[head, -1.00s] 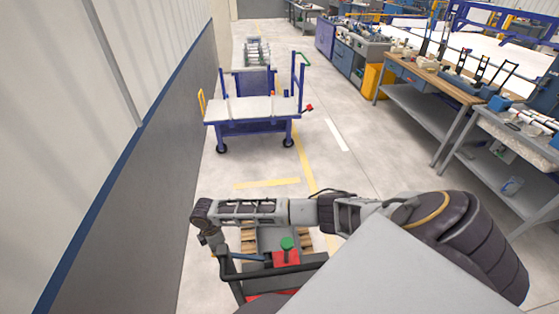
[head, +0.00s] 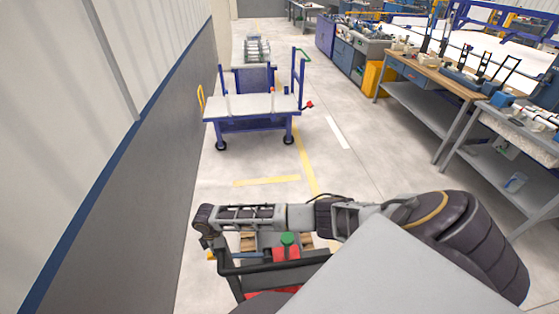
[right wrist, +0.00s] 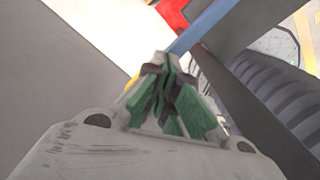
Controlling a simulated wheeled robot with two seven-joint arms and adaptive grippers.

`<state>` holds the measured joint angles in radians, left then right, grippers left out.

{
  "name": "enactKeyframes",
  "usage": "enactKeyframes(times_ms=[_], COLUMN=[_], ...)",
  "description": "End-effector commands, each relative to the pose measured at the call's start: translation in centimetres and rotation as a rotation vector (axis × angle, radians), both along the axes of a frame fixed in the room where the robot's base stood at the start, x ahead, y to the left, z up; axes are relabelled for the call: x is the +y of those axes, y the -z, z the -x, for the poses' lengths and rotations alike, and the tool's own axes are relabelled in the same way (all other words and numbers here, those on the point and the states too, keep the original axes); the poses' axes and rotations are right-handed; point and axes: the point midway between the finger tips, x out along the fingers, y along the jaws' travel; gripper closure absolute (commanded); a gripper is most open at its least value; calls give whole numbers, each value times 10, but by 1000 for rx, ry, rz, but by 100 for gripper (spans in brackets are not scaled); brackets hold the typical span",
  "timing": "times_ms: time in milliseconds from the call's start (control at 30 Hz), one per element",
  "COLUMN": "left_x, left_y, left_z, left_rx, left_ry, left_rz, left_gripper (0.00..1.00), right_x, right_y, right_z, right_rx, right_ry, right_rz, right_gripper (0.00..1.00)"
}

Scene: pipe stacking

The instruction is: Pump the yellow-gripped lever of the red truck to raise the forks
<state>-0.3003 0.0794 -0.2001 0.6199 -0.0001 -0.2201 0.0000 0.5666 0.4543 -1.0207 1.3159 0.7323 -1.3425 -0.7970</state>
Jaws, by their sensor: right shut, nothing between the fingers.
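The red truck (head: 285,253) stands at the bottom of the head view, with a green knob (head: 287,239) on its red body and a dark handle frame. The lever's yellow grip (head: 211,256) shows at the truck's left side, below my right wrist. In the right wrist view, the lever's blue bar (right wrist: 208,24) runs down behind my right gripper (right wrist: 163,68). A bit of yellow grip (right wrist: 132,80) shows beside the fingertips. The green-padded fingers are shut and empty; I cannot tell whether they touch the lever. The forks are mostly hidden. My left gripper is out of view.
A wall (head: 140,170) runs close along the left. A blue cart (head: 250,105) with a pale top stands ahead. Workbenches (head: 430,88) line the right side. The floor between the truck and the cart is clear.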

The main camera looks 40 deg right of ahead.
Motion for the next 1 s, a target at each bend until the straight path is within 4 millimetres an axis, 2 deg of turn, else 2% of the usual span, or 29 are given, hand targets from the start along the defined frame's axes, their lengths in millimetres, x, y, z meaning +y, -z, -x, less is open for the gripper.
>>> enactKeyframes(times_ms=[767, 1000], left_x=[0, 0], left_y=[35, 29], left_z=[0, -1], left_rx=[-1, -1], left_ry=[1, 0], left_rz=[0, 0], left_gripper=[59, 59], right_x=[-1, -2], right_y=[55, 49], right_z=[1, 1], right_rx=[3, 2], right_ry=[1, 1], right_rz=[3, 3], right_gripper=[100, 100])
